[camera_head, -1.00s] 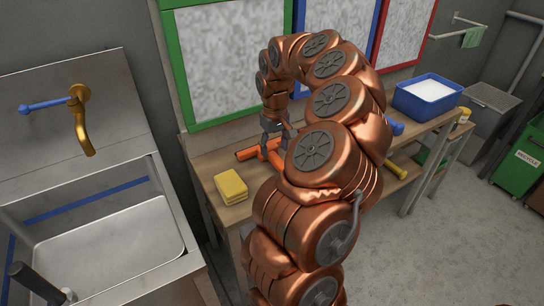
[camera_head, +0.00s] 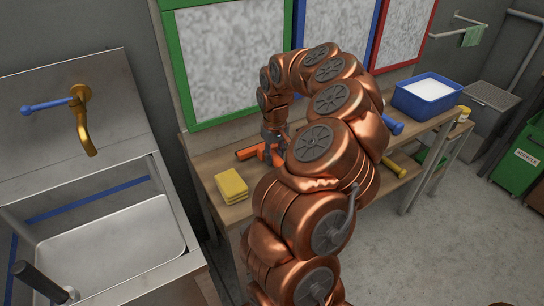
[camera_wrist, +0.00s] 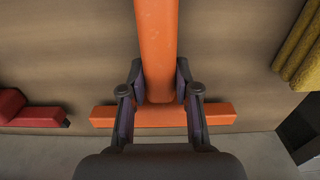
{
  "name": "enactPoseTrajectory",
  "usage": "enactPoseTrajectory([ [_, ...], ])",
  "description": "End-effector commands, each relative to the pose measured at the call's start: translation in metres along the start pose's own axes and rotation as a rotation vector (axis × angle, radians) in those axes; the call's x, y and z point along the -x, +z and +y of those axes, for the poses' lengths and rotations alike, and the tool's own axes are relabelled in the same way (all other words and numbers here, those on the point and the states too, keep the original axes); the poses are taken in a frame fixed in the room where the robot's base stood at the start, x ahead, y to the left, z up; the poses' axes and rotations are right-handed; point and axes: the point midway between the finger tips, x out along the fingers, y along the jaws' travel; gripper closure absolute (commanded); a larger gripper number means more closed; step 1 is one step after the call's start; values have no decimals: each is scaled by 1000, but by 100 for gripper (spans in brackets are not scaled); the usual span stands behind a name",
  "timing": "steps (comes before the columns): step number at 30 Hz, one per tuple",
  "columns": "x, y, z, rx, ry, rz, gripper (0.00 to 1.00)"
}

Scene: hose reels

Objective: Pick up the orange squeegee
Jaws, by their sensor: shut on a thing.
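The orange squeegee (camera_wrist: 156,45) lies on the wooden bench in the wrist view, its handle running up the picture and its crossbar lying across the lower middle. My gripper (camera_wrist: 160,88) is shut on the handle close to the crossbar, one finger on each side. In the head view the squeegee (camera_head: 246,153) shows as a short orange part on the bench, and my gripper (camera_head: 273,142) reaches down onto it. My arm hides the rest of the squeegee there. I cannot tell any gap between the squeegee and the bench.
A yellow sponge stack (camera_head: 231,186) sits on the bench left of the squeegee. A red object (camera_wrist: 30,112) lies at the left in the wrist view. A blue tub (camera_head: 427,98) stands at the bench's right end. A steel sink (camera_head: 110,250) is at the left.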

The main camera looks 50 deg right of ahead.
Motion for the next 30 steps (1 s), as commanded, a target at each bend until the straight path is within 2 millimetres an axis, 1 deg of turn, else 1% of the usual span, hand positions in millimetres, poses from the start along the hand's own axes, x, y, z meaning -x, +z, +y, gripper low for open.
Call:
enactPoseTrajectory([
  [1, 0, 0, 0, 0, 0, 0, 85],
  [5, 0, 0, 0, 0, 0, 0, 99],
  [6, 0, 0, 0, 0, 0, 0, 100],
  [16, 3, -1, 0, 0, 0, 2, 100],
  [20, 14, -1, 1, -2, 1, 5, 100],
  [26, 35, 0, 0, 0, 1, 3, 100],
  [30, 36, 12, 8, -2, -1, 1, 100],
])
